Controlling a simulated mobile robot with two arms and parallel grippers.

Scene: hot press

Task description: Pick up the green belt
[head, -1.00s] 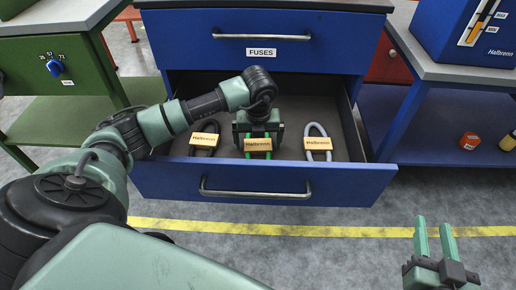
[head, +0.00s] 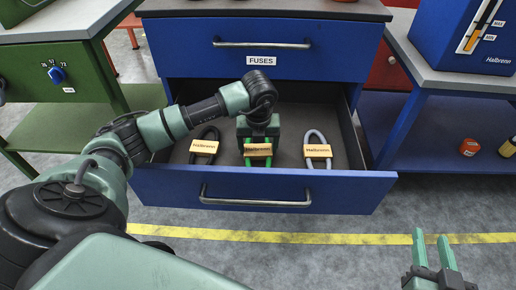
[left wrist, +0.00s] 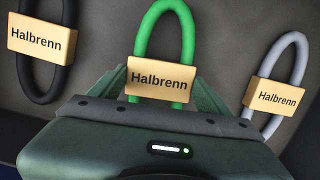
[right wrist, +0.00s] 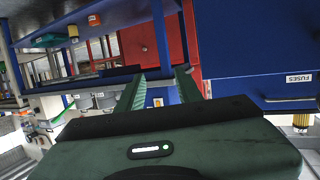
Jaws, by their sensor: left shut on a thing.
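The green belt (head: 247,161) with its yellow Halbrenn tag lies in the open blue drawer, between a black belt and a grey belt. My left gripper (head: 258,141) reaches down over it and is shut on it. In the left wrist view the green belt (left wrist: 188,42) loops up beyond the tag, with the fingers on both sides of it. The fingertips are partly hidden by the tag. My right gripper (head: 431,238) is open and empty, in front of the drawer at the lower right. It also shows open in the right wrist view (right wrist: 161,76).
The black belt (head: 203,147) lies left and the grey belt (head: 317,151) right, each a little apart from my left gripper. The drawer front (head: 150,184) and sides wall them in. A closed drawer labelled FUSES (head: 261,61) is above. Green and blue benches flank the cabinet.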

